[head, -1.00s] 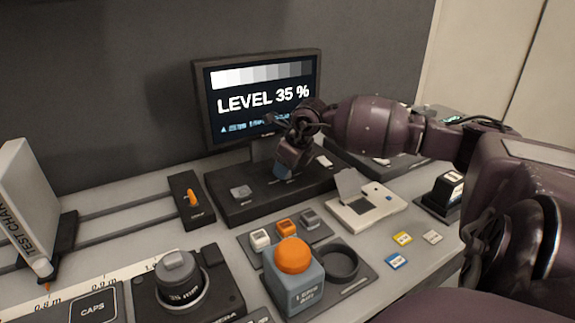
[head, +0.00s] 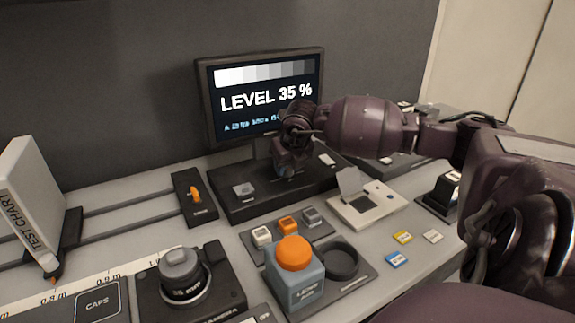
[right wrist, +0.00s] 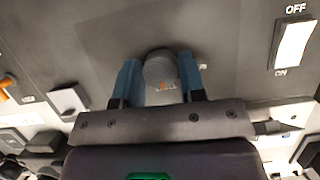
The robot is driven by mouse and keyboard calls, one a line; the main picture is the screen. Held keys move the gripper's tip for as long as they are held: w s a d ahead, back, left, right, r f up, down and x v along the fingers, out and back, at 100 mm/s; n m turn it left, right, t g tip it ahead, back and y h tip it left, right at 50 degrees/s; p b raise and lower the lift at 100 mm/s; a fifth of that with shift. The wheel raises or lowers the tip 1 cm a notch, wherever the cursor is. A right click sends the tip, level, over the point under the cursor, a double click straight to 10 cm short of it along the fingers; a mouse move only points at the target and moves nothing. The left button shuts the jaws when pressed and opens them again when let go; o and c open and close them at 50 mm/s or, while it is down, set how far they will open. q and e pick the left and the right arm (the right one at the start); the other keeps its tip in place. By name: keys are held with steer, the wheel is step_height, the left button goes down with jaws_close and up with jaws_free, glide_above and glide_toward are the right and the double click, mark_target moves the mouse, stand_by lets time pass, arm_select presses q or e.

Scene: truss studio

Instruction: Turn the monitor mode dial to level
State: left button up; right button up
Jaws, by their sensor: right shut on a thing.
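The monitor (head: 262,90) stands at the back and reads "LEVEL 35 %" under a row of grey patches. Its dark base (head: 225,206) carries the mode dial, which my right gripper hides in the head view. In the right wrist view the grey round dial (right wrist: 160,68) sits between the two blue fingers of my right gripper (right wrist: 160,82). The fingers are shut on the dial, one at each side. A small orange mark shows on the dial's near side. My left gripper is not in view.
A white ON/OFF switch (right wrist: 293,44) is right of the dial. A grey square button (head: 243,189) is to its left. The orange-topped block (head: 294,270), camera (head: 187,283), white card device (head: 365,208) and test chart (head: 33,200) stand around the front and left.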

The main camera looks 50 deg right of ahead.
stand_by(0.3)
steer(key=o, duration=0.9)
steer(key=shift+s+r, duration=0.15)
steer(key=shift+r, duration=0.2)
steer(key=p+v, duration=0.2)
steer(key=v, duration=0.8)
